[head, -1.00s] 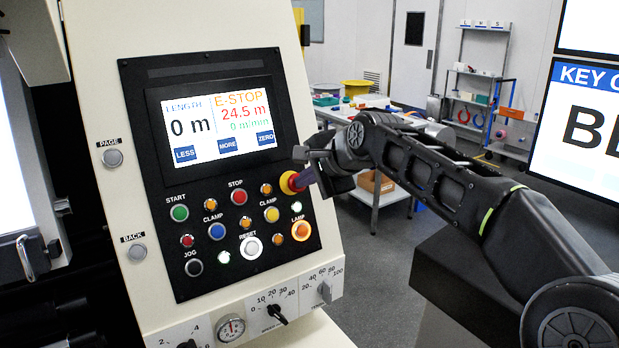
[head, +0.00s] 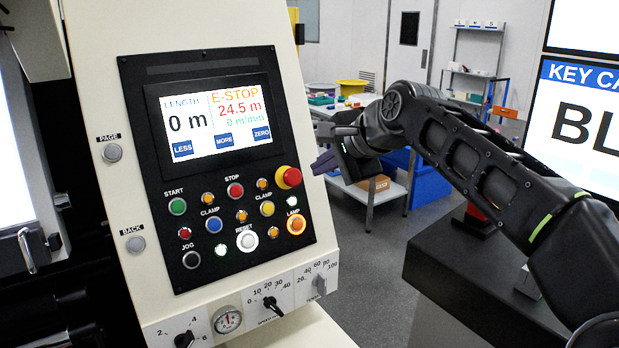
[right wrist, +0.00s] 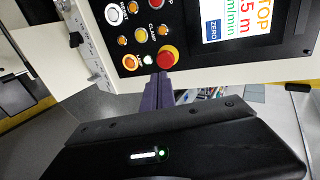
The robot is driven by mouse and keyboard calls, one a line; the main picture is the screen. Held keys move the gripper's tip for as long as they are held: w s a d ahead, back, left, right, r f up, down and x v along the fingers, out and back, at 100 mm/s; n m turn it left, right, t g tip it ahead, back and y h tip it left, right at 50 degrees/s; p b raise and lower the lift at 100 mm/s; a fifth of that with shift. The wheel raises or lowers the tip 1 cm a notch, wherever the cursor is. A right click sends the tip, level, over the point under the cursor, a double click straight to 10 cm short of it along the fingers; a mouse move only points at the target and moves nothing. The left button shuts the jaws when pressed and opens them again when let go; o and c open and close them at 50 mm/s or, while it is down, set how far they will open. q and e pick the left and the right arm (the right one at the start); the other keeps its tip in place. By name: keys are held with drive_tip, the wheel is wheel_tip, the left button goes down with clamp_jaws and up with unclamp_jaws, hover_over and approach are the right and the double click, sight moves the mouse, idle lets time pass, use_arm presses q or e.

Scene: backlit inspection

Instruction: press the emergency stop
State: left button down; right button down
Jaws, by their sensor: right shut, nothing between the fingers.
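The emergency stop (head: 289,177) is a red mushroom button on a yellow collar at the right edge of the black control panel (head: 150,225). The panel's screen (head: 215,122) reads "E-STOP" in orange, with 0 m and 24.5 m. My right gripper (head: 322,163) is shut and empty, just right of the button, with a visible gap in the head view. In the right wrist view its purple fingers (right wrist: 158,93) point toward the red button (right wrist: 168,57); whether they touch cannot be told there. My left gripper is not in view.
Several coloured buttons, such as the orange lamp button (head: 296,225) and red stop button (head: 235,190), sit close by. Rotary knobs (head: 270,303) line the lower ledge. A monitor (head: 585,125) stands at right. A table with bins (head: 375,190) is behind my arm.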

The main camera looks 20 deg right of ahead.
drive_tip(key=v, duration=0.4)
drive_tip(key=shift+s+r, duration=0.2)
drive_tip(key=shift+s, duration=0.1)
